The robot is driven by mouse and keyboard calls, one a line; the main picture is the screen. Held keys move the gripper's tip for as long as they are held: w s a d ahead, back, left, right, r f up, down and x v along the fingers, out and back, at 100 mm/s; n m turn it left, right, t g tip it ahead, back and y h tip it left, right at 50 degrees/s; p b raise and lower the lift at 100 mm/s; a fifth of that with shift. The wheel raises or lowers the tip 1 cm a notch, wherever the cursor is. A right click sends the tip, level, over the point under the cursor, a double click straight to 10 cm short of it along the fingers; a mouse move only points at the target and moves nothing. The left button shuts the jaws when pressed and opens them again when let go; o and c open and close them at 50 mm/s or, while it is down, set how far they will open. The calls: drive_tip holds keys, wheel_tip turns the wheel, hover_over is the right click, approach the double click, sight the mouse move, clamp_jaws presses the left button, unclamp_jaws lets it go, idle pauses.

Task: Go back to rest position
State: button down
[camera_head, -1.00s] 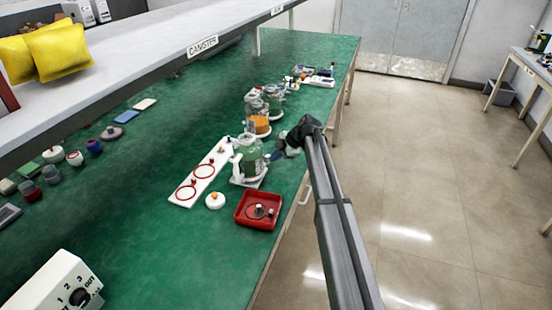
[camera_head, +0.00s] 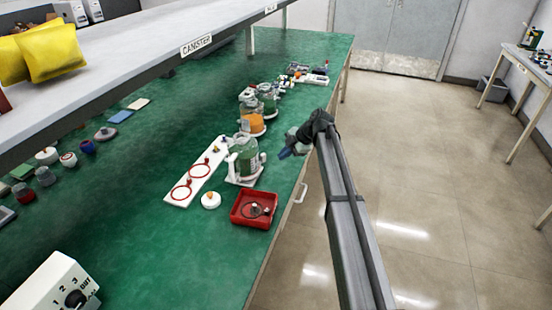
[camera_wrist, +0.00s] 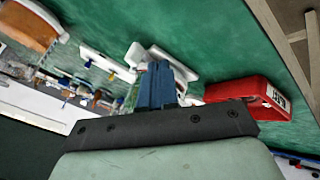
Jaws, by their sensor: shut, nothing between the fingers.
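My gripper (camera_head: 287,153) is at the table's right edge in the head view, just right of the nearest canister (camera_head: 245,158) and apart from it. Its blue fingers (camera_wrist: 157,85) are together and hold nothing. That canister is clear with green contents and stands upright in a white holder. An orange-filled canister (camera_head: 251,122) and a green one (camera_head: 268,98) stand farther back. In the wrist view the fingers hide part of what lies beyond.
A white board (camera_head: 197,172) with red rings, a white round lid (camera_head: 210,201) and a red tray (camera_head: 254,222) with small parts lie near the canister. A shelf (camera_head: 150,62) overhangs the left. The floor (camera_head: 420,180) to the right is clear.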

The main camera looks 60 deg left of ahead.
drive_tip(key=shift+v, duration=3)
drive_tip(key=shift+w+a, duration=0.1)
